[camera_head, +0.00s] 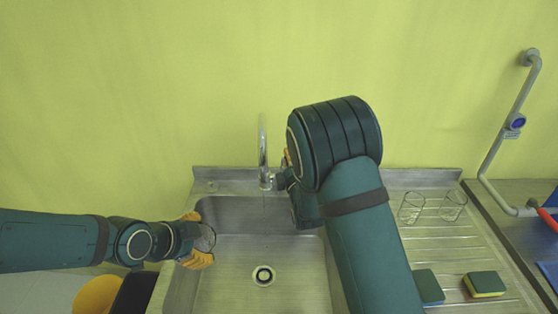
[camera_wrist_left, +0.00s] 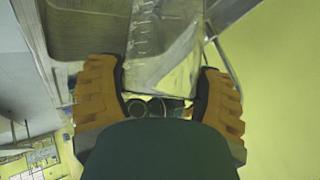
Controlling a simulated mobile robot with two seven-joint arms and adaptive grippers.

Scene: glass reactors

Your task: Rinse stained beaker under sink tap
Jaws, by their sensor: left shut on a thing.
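My left gripper (camera_head: 203,239) is shut on a clear glass beaker (camera_head: 208,238) at the left edge of the sink basin (camera_head: 230,282). In the left wrist view the beaker (camera_wrist_left: 160,48), with graduation marks, sits between the orange fingers of the left gripper (camera_wrist_left: 163,80). I cannot make out the stain clearly. The silver tap (camera_head: 263,150) stands at the back of the sink, to the right of and beyond the beaker. My right gripper (camera_head: 287,158) is by the tap, mostly hidden behind my right arm; its fingers cannot be made out.
A grey rail (camera_head: 505,135) with a blue button rises at the far right. The basin around the drain (camera_head: 263,275) is clear.

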